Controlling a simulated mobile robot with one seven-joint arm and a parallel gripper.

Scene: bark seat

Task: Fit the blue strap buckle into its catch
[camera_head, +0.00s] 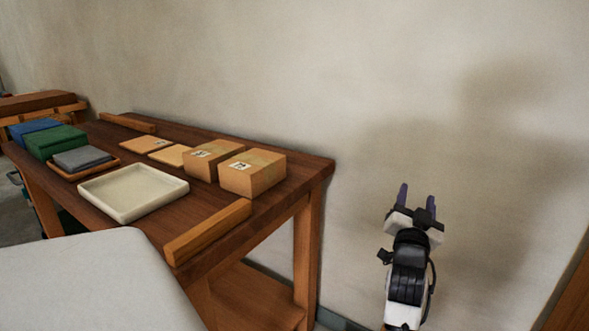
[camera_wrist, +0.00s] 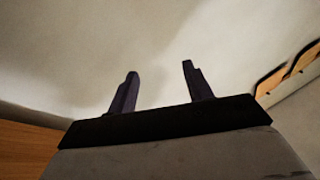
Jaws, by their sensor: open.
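My gripper (camera_head: 416,196) is raised in front of the plain wall, to the right of the wooden table in the head view. Its two dark fingers stand apart and point upward, with nothing between them. In the wrist view my gripper (camera_wrist: 158,85) is also open and empty, facing a pale wall or ceiling surface. I do not see a blue strap buckle or its catch in either view.
A wooden table (camera_head: 245,234) stands at left with an empty cream tray (camera_head: 130,192), two cardboard boxes (camera_head: 252,173), and folded green (camera_head: 56,142), blue and grey items. A wooden rail (camera_head: 208,232) edges its near end. The space around my gripper is clear.

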